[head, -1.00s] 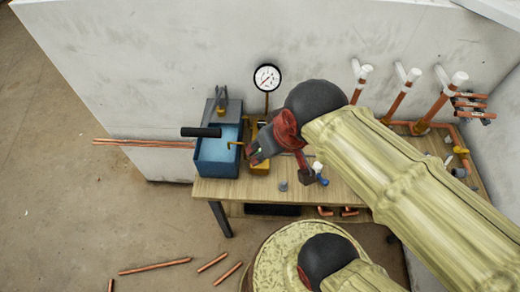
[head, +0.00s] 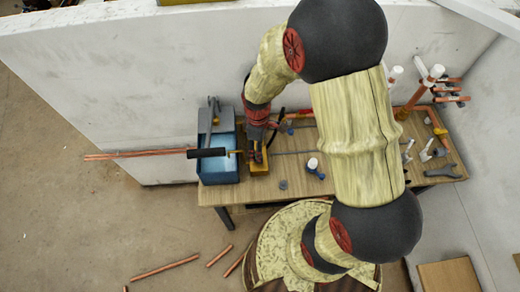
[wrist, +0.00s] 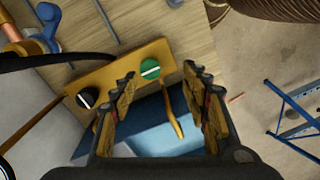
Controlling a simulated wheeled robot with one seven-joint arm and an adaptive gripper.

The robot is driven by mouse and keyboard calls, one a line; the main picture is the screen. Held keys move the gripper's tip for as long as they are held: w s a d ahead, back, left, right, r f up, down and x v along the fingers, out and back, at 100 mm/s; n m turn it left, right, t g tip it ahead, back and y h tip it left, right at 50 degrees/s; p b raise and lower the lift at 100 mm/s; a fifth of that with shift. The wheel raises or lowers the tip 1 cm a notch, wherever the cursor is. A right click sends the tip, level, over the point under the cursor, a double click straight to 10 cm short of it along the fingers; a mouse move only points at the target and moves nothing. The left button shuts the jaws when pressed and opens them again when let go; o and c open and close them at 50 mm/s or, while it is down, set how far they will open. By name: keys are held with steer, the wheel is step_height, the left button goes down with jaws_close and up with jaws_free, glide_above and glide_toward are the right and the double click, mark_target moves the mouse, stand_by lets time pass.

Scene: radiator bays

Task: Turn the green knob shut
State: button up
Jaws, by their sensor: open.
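The green knob (wrist: 150,69) sits on a yellow block (wrist: 110,78) in the wrist view, its white line slanting slightly across its face. A black knob (wrist: 87,98) with a white line is on the same block, to its left. My gripper (wrist: 161,74) is open, its two fingers apart, with the green knob showing between and just beyond the fingertips. I cannot tell the height gap, but no contact shows. In the head view my gripper (head: 257,153) points down over the yellow block (head: 259,167) and hides the green knob.
A white-capped blue valve (head: 313,166), tools and copper pipes (head: 408,103) lie to the right.

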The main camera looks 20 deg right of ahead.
steer(key=shift+w+r+n, duration=0.15)
steer(key=shift+w+n, duration=0.35)
steer(key=shift+w, duration=0.2)
steer(key=shift+w+n+t, duration=0.2)
steer(key=shift+n+t, duration=0.1)
steer(key=shift+n, duration=0.3)
steer(key=shift+s+f+b, duration=0.15)
steer(key=shift+f+b, duration=0.2)
steer(key=shift+f, duration=3.55)
steer(key=shift+c, duration=1.3)
steer(key=c, duration=0.9)
